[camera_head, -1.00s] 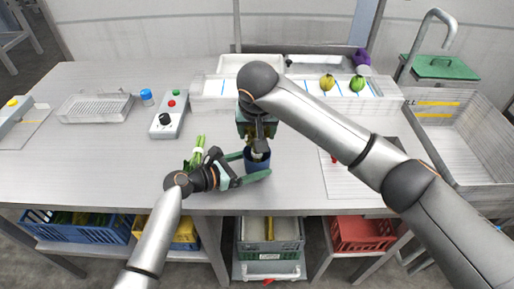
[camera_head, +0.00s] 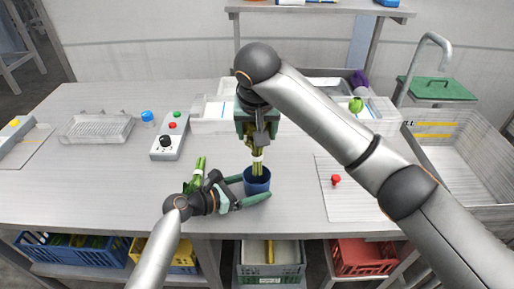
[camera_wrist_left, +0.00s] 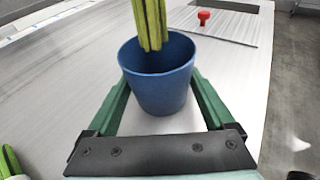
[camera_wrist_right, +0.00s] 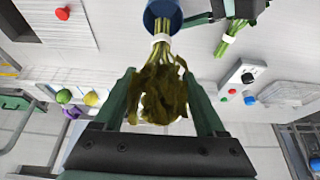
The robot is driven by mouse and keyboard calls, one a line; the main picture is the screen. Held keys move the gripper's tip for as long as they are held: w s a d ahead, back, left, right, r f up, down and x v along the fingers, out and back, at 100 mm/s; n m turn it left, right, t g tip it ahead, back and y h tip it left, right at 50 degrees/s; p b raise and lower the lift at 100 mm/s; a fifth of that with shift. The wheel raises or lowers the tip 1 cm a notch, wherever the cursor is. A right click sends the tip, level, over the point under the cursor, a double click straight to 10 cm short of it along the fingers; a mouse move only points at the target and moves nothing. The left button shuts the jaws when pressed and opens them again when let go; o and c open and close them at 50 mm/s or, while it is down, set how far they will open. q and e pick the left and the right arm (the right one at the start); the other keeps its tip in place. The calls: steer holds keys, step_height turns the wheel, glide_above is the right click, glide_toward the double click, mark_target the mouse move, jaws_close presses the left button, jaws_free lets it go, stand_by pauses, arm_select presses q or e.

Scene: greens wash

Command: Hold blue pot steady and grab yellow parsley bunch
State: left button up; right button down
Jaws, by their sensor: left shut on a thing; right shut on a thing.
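The blue pot (camera_head: 257,183) stands upright near the table's front edge. My left gripper (camera_wrist_left: 158,85) is shut around its sides, one finger on each side. The parsley bunch (camera_wrist_right: 160,88) has dull yellow-green leaves and a white band. My right gripper (camera_head: 257,125) is shut on its leaves above the pot and holds it stems down. In the left wrist view its stems (camera_wrist_left: 151,22) hang at the pot's mouth, with their ends visible; I cannot tell how far they reach below the rim.
A second green bunch (camera_head: 199,170) with a white band lies left of the pot by my left gripper. A control box (camera_head: 170,138) stands behind it. White bins and a sink (camera_head: 455,150) are farther back.

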steer(key=shift+r, duration=1.5)
arm_select(q)
steer(key=o, duration=0.7)
steer(key=shift+s+a, duration=0.1)
